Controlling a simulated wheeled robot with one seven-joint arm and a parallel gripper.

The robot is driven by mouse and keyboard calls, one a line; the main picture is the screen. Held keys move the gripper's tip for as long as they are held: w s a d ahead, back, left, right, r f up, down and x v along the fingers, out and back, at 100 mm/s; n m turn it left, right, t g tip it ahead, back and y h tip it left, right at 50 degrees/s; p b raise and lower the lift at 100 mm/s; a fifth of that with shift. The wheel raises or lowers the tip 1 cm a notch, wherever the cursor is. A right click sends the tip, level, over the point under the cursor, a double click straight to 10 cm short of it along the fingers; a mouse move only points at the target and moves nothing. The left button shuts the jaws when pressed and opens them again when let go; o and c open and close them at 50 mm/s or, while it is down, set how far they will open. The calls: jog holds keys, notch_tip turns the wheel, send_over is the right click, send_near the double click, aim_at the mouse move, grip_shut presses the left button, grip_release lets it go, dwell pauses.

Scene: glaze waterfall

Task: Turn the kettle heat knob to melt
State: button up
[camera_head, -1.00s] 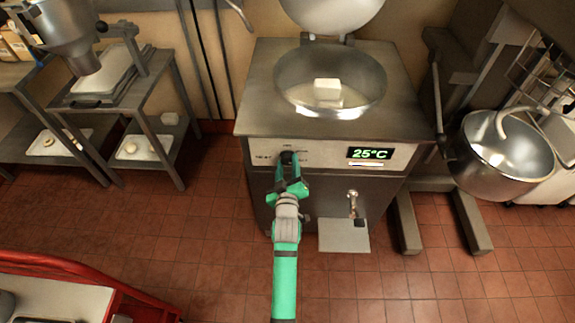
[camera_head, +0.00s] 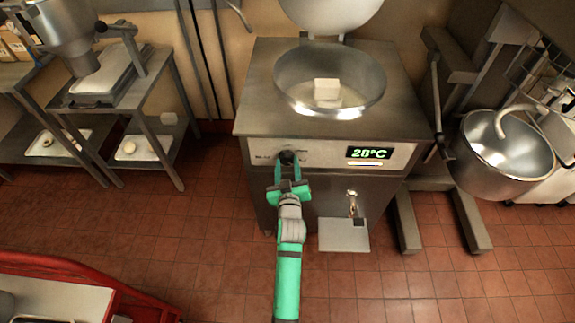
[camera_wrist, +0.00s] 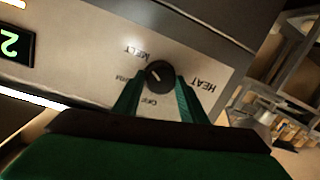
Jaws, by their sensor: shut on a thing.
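The black heat knob (camera_head: 287,156) is on the kettle's front panel, left of the green display (camera_head: 369,153). The wrist view shows the knob (camera_wrist: 160,73) close up, with MELT, WARM, OFF and HEAT lettering around it, seen upside down. Its white pointer line slants toward the upper left, on the side of the MELT label (camera_wrist: 138,53). My gripper (camera_head: 288,170) is shut on the knob, one green finger on each side. The steel kettle (camera_head: 250,105) holds a pale block (camera_head: 327,90) in its open bowl. The display seems to read 28°C.
A tap (camera_head: 352,203) and a drip plate (camera_head: 344,235) are at the kettle's lower front. A mixer bowl (camera_head: 503,158) stands to the right, a steel side table (camera_head: 110,92) to the left. A red cart (camera_head: 75,268) is at the lower left. Tiled floor between is open.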

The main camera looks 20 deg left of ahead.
jog(key=shift+f, duration=0.1)
jog(key=o, duration=1.1)
jog(key=shift+c, duration=0.2)
jog(key=v, duration=1.1)
